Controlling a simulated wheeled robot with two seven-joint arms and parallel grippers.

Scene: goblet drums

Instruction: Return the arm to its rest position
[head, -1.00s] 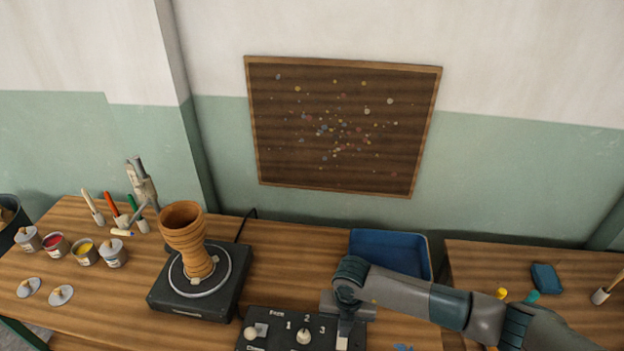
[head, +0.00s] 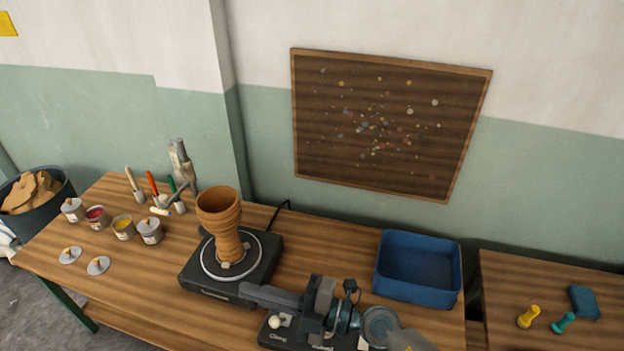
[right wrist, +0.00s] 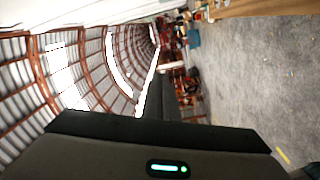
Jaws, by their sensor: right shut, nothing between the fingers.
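My right gripper (head: 248,291) is shut and empty in the head view. Its fingers point left, in front of the turntable's front edge; I cannot tell whether they touch it. My right arm (head: 345,318) comes in from the bottom and hides most of the dark control panel (head: 273,342). In the right wrist view, a dark narrow shape that looks like the shut fingers (right wrist: 168,95) stands up from my gripper's body, with the room behind. My left gripper is not in view.
A terracotta goblet drum (head: 228,225) stands upright on the turntable (head: 205,286). A blue tray (head: 418,268) looks empty at right. Paint pots (head: 122,228), brushes and a grey tool (head: 183,165) stand at left. A side table (head: 500,285) holds stamps and a blue block.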

